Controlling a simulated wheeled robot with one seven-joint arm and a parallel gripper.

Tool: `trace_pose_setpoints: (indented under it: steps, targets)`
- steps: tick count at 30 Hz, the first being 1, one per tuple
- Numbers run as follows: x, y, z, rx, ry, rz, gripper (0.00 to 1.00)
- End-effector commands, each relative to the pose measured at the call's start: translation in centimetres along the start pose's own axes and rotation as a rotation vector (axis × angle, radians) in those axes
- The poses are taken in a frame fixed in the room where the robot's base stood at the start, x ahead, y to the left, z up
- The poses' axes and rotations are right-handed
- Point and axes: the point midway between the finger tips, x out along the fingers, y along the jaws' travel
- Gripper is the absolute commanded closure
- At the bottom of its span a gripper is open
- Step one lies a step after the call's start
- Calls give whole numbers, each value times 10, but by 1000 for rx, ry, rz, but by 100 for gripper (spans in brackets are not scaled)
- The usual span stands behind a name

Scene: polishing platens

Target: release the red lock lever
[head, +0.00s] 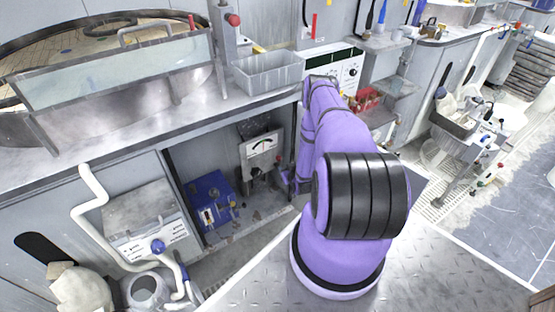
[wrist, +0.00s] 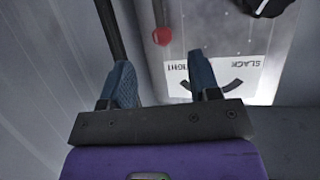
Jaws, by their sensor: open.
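In the wrist view a round red knob (wrist: 161,36) ends a thin pale rod; it is the only red part there, and I cannot tell for certain that it is the lock lever. It shows above the gap between my fingers, apart from them. Beside it is a white label (wrist: 235,75) with a dark arc and the word SLACK, upside down; the other word is partly covered by my right finger. My gripper (wrist: 162,85) is open with nothing between its blue fingers. In the head view my arm reaches toward the under-counter recess, and its fingers are hard to make out.
The recess holds a pale dial panel (head: 262,147) and a blue box (head: 209,200). A dark bar (wrist: 109,30) runs close by my left finger. A grey wall stands at left in the wrist view. The steel counter (head: 120,140) overhangs the recess. A white pipe (head: 97,215) is at left.

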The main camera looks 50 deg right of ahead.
Motion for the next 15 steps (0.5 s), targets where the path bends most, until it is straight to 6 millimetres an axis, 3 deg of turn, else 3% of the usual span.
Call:
trace_pose_setpoints:
  steps: [15]
  targets:
    - [81, 0, 0, -1, 2, 0, 44]
